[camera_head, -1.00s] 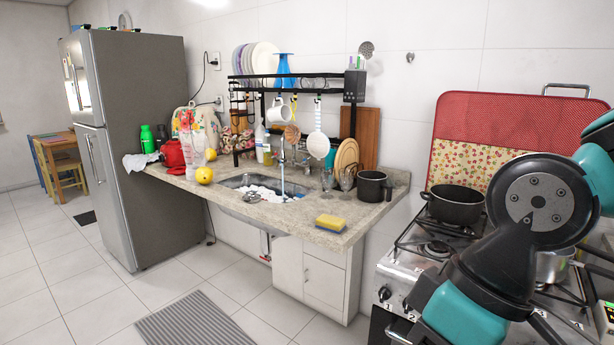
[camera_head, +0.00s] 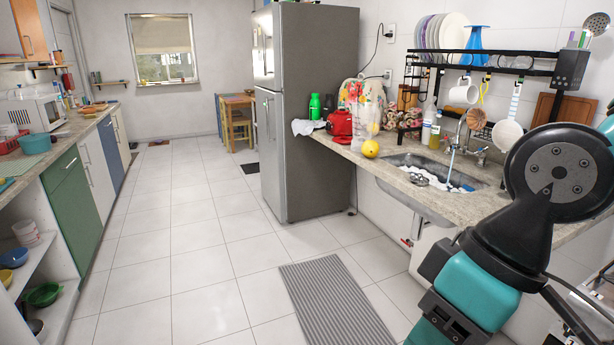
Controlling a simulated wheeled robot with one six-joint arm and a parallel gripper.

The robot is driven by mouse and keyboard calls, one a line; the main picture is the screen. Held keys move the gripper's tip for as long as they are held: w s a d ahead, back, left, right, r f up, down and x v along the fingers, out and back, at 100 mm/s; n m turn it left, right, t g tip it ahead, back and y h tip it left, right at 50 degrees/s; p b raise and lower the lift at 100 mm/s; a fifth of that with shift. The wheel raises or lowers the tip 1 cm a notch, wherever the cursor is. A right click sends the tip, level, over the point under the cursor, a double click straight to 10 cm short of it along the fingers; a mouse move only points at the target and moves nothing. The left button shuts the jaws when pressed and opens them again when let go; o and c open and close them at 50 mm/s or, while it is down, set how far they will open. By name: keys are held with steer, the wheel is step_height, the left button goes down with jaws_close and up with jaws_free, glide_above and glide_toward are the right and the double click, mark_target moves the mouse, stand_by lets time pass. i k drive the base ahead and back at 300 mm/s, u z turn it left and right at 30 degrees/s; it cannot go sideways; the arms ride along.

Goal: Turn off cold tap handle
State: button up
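The sink (camera_head: 415,213) is set in the stone counter at right, with white foam or dishes in its basin. A bluish-white stream (camera_head: 451,163) comes down into it and looks like running water. The metal tap (camera_head: 478,157) is at the wall behind the sink, partly behind hanging utensils. It is too small to tell the cold handle apart or see its position. My teal and black arm is in the right foreground, in front of the counter's right part. My gripper is not in view.
A black dish rack (camera_head: 508,68) stands over the sink with plates and hanging utensils. A grey striped mat (camera_head: 335,305) lies on open floor. A fridge (camera_head: 305,110) stands beyond.

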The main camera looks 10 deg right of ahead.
mark_target(481, 151)
steer(key=u, duration=0.65)
steer(key=i, duration=2.75)
steer(key=z, duration=1.2)
steer(key=i, duration=0.75)
steer(key=z, duration=1.05)
steer(key=i, duration=0.3)
steer(key=z, duration=0.25)
